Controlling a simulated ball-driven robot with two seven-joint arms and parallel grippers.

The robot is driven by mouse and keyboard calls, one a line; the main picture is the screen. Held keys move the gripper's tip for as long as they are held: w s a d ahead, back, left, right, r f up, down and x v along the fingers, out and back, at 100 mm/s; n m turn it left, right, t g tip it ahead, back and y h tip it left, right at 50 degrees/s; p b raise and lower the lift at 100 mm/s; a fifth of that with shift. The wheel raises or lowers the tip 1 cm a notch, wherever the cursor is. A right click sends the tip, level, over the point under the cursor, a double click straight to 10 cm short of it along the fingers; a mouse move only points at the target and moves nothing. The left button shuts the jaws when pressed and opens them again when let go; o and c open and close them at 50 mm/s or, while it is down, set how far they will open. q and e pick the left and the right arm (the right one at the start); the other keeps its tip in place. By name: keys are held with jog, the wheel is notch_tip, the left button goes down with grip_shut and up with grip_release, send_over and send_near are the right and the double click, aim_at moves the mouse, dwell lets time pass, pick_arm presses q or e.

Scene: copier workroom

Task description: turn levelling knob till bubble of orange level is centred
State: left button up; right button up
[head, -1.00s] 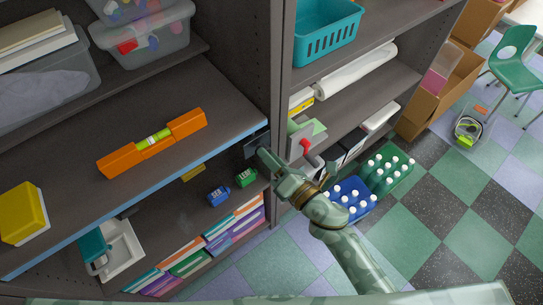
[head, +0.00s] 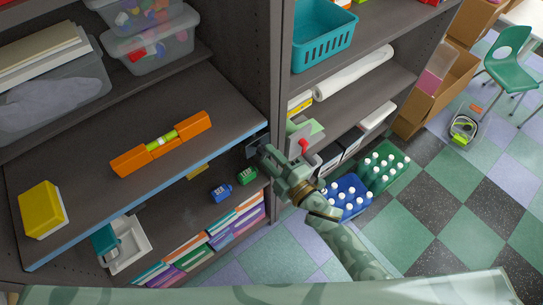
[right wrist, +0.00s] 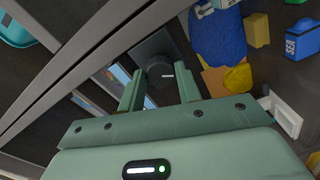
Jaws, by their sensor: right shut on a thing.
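The orange level (head: 190,127) lies on the dark blue-edged shelf board (head: 95,208), slanting up to the right in the head view. Its yellow-green vial (head: 161,139) is in the middle; the bubble is too small to place. The black levelling knob (right wrist: 160,72) sits on a dark plate and shows between my right fingers in the right wrist view. In the head view my right gripper (head: 265,152) covers the knob, at the board's right end by the upright. My right gripper is shut on the knob. My left gripper is not in view.
A yellow box (head: 42,210) stands on the board left of the level. Blue and green bottle crates stand on the floor at right.

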jog(key=m+p, duration=0.2)
jog(key=m, duration=0.3)
jog(key=shift+m, duration=0.3)
jog(key=m+p, duration=0.1)
jog(key=m, duration=0.1)
jog(key=shift+m, duration=0.3)
jog(key=shift+f+m+p, duration=0.15)
jog(key=shift+m+p, duration=0.25)
jog(key=shift+m, duration=1.3)
jog(key=shift+s+m, duration=0.1)
jog(key=shift+m, duration=0.2)
jog(key=o, duration=1)
jog(key=p+v, duration=0.2)
jog(key=v, duration=1.4)
